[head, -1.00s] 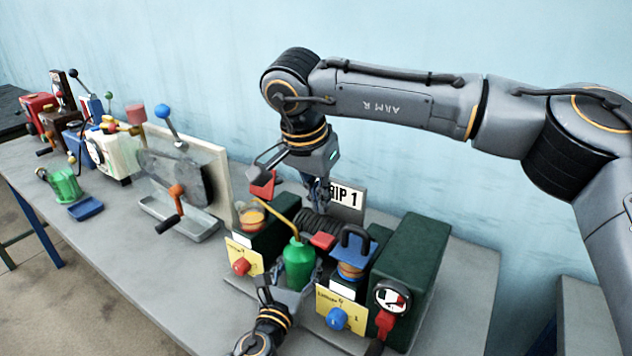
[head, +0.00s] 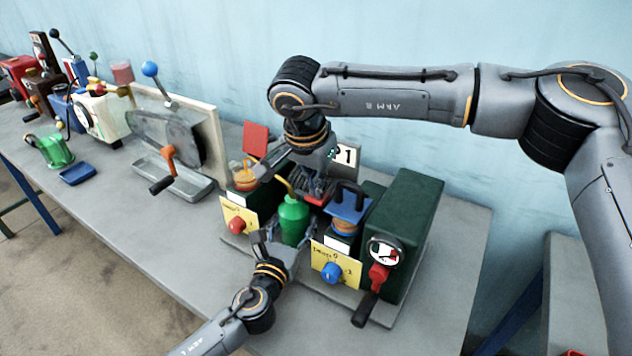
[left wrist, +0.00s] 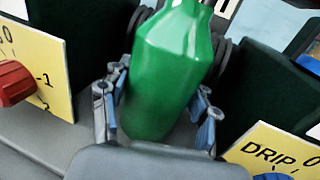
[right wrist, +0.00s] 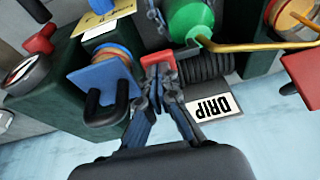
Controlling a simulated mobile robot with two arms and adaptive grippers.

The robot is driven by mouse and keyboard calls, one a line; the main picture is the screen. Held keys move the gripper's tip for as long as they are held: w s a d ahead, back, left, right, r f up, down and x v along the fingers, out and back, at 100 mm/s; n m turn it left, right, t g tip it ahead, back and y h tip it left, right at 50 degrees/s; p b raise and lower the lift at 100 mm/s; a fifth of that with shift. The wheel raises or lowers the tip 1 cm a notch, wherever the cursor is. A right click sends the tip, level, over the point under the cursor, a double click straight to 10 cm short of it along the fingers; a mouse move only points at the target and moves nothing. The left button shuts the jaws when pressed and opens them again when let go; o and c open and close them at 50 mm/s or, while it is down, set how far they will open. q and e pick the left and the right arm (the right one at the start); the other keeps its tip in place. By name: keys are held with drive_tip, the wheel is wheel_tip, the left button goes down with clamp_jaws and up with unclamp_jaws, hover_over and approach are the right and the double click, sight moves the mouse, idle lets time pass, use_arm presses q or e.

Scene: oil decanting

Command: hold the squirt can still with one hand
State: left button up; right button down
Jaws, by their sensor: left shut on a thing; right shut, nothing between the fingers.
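The green squirt can (head: 293,222) stands upright between the two dark green blocks. Its thin yellow spout (right wrist: 260,46) shows in the right wrist view. My left gripper (head: 280,250) is shut on the can's body; in the left wrist view its fingers (left wrist: 160,105) lie on both sides of the can (left wrist: 168,70). My right gripper (head: 318,188) is shut and empty behind the can. In the right wrist view its fingertips (right wrist: 160,78) are close by a small red block (right wrist: 158,58); I cannot tell whether they touch.
An amber cup with a raised red lid (head: 255,140) is left of the can. A blue-lidded cup with a black handle (head: 348,205) and a gauge (head: 384,251) are right. A DRIP sign (right wrist: 214,106) stands behind. A crank wheel (head: 165,140) is further left on the bench.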

drive_tip(key=shift+s+d+f+y, duration=0.15)
drive_tip(key=shift+d+f+y, duration=0.05)
drive_tip(key=shift+f+y, duration=0.1)
drive_tip(key=shift+s+d+f, duration=0.2)
drive_tip(key=shift+d+f, duration=0.1)
drive_tip(key=shift+f, duration=0.2)
drive_tip(key=shift+r, duration=0.9)
drive_tip(key=shift+r, duration=0.3)
drive_tip(key=w+v, duration=0.1)
drive_tip(key=v, duration=1.2)
drive_tip(key=shift+a+r, duration=0.2)
drive_tip(key=shift+a, duration=0.1)
